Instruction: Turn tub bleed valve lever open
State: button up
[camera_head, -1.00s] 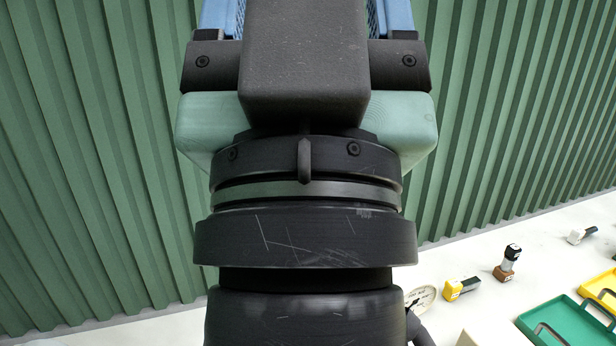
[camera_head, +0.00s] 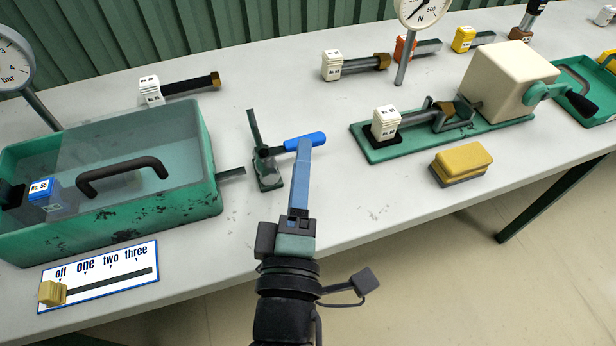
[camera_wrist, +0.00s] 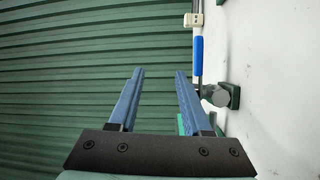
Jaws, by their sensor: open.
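The green tub (camera_head: 190,200) with a clear lid and black handle stands at the left of the bench. The bleed valve (camera_head: 268,175) is a small green and grey fitting right of the tub's outlet pipe. Its lever has a blue grip (camera_head: 308,141) that points right in the head view; it also shows in the wrist view (camera_wrist: 198,57). My gripper (camera_head: 303,150) is open, with blue fingers that overlap the lever's line of sight in the head view. In the wrist view nothing is between the fingers (camera_wrist: 159,73); the blue grip lies outside, just right of the right finger.
A slider plate (camera_head: 100,275) marked off, one, two, three lies in front of the tub. A green clamp base with a cream box (camera_head: 510,80) and a yellow block (camera_head: 461,165) are at the right. Gauges and several tagged pieces stand along the back. The bench front is clear near my arm.

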jog(key=n+b, duration=0.1)
jog(key=n, duration=0.1)
send_near(292, 145)
jog(key=shift+g, duration=0.4)
jog(key=w+d, duration=0.1)
jog(key=w, duration=0.2)
jog(key=w+d, duration=0.1)
jog(key=w, duration=0.3)
jog(key=w+d, duration=0.1)
jog(key=w, duration=0.3)
jog(key=shift+w+p, duration=0.1)
jog(key=shift+p, duration=0.3)
grip_shut()
dwell(0.4)
